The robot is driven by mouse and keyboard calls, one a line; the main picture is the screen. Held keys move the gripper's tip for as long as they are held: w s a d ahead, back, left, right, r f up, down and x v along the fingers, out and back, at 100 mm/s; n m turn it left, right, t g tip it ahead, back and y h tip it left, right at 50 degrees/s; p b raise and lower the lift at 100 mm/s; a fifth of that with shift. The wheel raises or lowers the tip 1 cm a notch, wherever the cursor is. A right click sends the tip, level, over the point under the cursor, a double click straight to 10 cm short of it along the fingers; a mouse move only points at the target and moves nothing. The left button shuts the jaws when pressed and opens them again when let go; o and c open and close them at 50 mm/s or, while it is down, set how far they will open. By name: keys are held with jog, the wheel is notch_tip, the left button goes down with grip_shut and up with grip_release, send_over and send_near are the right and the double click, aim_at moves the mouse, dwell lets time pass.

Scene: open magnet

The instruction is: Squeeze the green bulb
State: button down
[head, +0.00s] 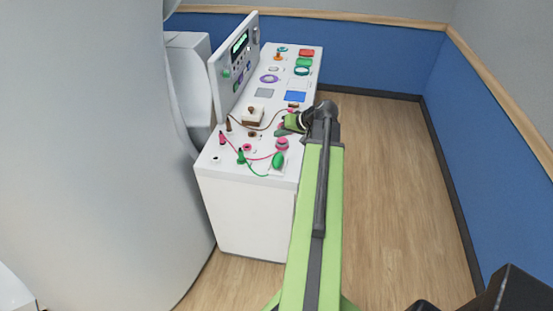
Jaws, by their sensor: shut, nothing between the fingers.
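The green bulb (278,160) is a small rounded green piece near the front right corner of the white console top (232,172). A thin green cord near it runs to a green plug-like piece (241,157) at its left. My gripper (280,131) is over the console's right side, farther back than the bulb and apart from it in the picture. It points left and looks shut and empty. Its height above the console is hard to tell.
A pink knob (282,143) stands between the bulb and my gripper. Pink and brown cords cross the console top. An upright panel (237,60) lines its left edge, beside a large white rounded machine (95,130). Wooden floor (385,180) is clear to the right, up to the blue wall.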

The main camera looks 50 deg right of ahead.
aim_at(280, 158)
notch_tip(280, 158, down, 9)
jog(key=b, duration=0.8)
jog(key=shift+r, duration=0.2)
dwell(1.2)
jog(key=shift+w+f+b, duration=0.1)
jog(key=shift+f+b, duration=0.3)
jog(key=shift+b, duration=0.05)
jog(key=shift+f+b, duration=0.75)
dwell(0.7)
jog(key=shift+r, duration=0.1)
jog(key=shift+r+p, duration=1.1)
jog(key=shift+p, duration=0.1)
